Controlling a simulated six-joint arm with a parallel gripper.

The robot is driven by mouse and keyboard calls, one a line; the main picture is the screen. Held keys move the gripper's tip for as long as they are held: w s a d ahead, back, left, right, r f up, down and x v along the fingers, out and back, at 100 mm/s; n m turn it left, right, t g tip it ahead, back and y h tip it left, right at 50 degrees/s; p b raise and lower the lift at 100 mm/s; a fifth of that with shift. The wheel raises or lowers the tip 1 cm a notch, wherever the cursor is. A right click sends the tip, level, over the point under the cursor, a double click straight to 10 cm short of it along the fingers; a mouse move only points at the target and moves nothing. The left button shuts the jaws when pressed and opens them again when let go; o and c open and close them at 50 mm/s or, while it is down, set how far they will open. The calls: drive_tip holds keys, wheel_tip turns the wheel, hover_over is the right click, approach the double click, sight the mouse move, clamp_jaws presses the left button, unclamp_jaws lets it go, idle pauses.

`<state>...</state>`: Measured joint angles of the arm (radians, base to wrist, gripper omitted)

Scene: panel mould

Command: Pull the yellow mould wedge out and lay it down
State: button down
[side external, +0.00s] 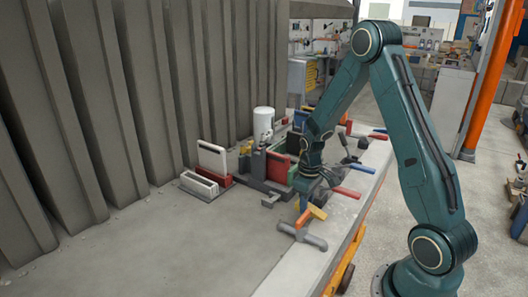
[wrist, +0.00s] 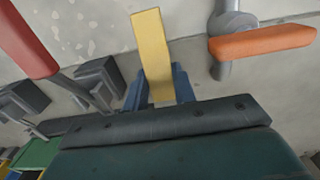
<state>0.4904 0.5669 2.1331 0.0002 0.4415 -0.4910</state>
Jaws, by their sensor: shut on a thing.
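The yellow mould wedge (wrist: 151,45) is a plain flat bar in the wrist view. My gripper (wrist: 160,88) has blue fingers on both sides of the wedge's near end and is shut on it. The wedge's far end sticks out past the fingertips over the grey surface. In the side view my gripper (side external: 303,196) points down by the table's right edge, and a bit of yellow wedge (side external: 303,218) shows below it. I cannot tell whether the wedge touches anything beneath.
A grey clamp with an orange handle (wrist: 262,40) stands close right of the wedge in the wrist view. A red handle (wrist: 28,40) is at left. In the side view, blocks and a white cylinder (side external: 263,126) stand behind. The grey table (side external: 170,250) is clear at front left.

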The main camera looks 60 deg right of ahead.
drive_tip(key=shift+f, duration=1.25)
drive_tip(key=c, duration=1.1)
unclamp_jaws()
drive_tip(key=shift+o, duration=0.2)
drive_tip(key=shift+r, duration=0.1)
wheel_tip(320, 180, up, 14)
drive_tip(key=shift+a, duration=0.1)
